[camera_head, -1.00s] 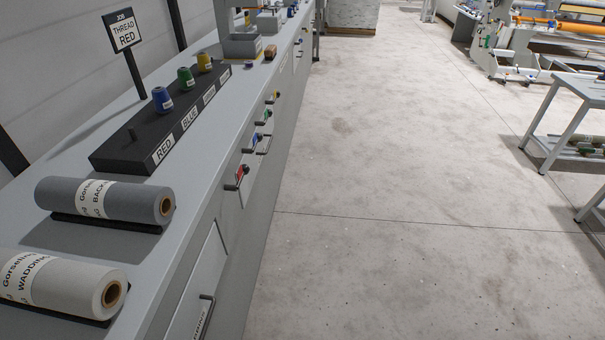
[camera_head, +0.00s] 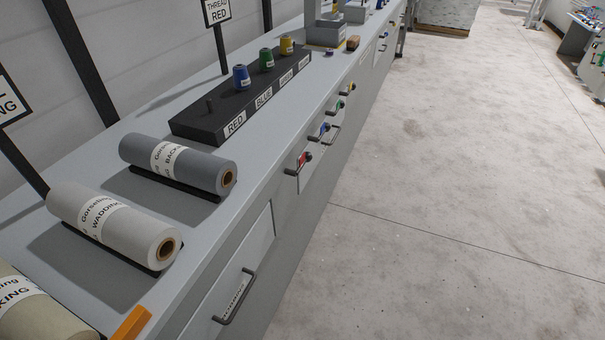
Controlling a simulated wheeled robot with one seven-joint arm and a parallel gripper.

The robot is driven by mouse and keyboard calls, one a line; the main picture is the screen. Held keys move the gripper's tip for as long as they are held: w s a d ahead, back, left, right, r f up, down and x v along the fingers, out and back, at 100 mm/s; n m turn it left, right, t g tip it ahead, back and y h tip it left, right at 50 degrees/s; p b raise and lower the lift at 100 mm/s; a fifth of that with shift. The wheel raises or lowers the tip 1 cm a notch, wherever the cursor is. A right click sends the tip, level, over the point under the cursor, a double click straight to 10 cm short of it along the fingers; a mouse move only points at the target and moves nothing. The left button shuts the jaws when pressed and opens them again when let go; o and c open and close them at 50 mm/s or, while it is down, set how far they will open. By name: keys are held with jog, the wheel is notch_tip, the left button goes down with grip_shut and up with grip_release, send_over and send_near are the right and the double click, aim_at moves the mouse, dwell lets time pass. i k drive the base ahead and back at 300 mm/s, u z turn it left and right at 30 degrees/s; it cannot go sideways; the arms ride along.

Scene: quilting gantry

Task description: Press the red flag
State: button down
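A small red piece (camera_head: 303,159), which looks like the red flag, is on the front face of the long grey counter (camera_head: 262,204), beside a dark handle and knob. Similar small blue (camera_head: 324,128), green (camera_head: 340,104) and yellow (camera_head: 350,88) pieces sit further along the same face. The red one is the nearest of these. It is too small to tell whether it is raised or pressed. My gripper is not in view.
On the counter top, a black rack (camera_head: 205,125) holds blue, green and yellow spools; its peg by the RED label is bare. Labelled fabric rolls (camera_head: 115,225) lie nearer. An orange object (camera_head: 130,323) is at the bottom edge. A drawer handle (camera_head: 236,298) sticks out. The floor (camera_head: 440,220) to the right is clear.

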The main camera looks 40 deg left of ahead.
aim_at(306, 157)
jog(key=u, duration=0.05)
jog(key=k, duration=0.7)
jog(key=u, duration=1)
jog(key=i, duration=1)
